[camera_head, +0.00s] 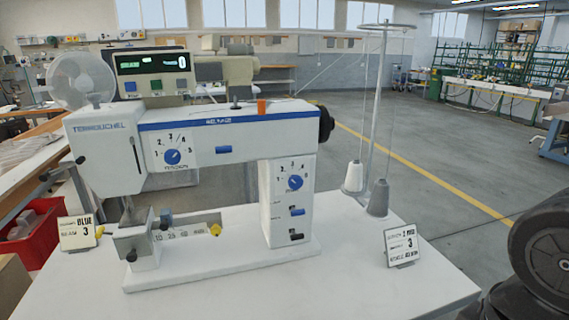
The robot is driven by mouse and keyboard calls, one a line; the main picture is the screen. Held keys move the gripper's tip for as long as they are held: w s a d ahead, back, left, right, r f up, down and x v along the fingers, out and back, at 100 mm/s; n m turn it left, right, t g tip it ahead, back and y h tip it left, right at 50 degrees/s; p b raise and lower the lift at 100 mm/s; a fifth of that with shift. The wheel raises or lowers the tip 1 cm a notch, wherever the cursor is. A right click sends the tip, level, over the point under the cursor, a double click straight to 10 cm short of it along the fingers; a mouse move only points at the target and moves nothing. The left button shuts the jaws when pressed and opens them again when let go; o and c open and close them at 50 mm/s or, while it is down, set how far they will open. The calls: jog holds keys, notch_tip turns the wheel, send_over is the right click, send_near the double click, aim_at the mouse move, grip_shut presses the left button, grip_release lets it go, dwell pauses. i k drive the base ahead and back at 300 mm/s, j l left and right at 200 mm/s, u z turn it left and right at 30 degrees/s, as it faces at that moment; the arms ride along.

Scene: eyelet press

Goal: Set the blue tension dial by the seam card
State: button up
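A white sewing machine stands on a pale table. A blue dial (172,157) with a numbered scale is on its left head, with a word under it that seems to read tension. A second blue dial (295,182) with a numbered scale is on the right column. The pointer settings are too small to read surely. A small card (77,232) at the left seems to read "BLUE" and "SEAM 3". Another card (401,245) stands at the right; it shows a 3, its other text is unclear. My gripper is not in view.
A display box (153,73) on top shows green text and a 0. Blue and black levers (297,212) sit below the column dial. Thread cones (378,198) and a tall stand rise behind right. A dark round part, possibly mine, fills the right edge. The table's front right is clear.

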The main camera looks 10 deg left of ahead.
aim_at(172, 156)
jog(key=u, duration=1.35)
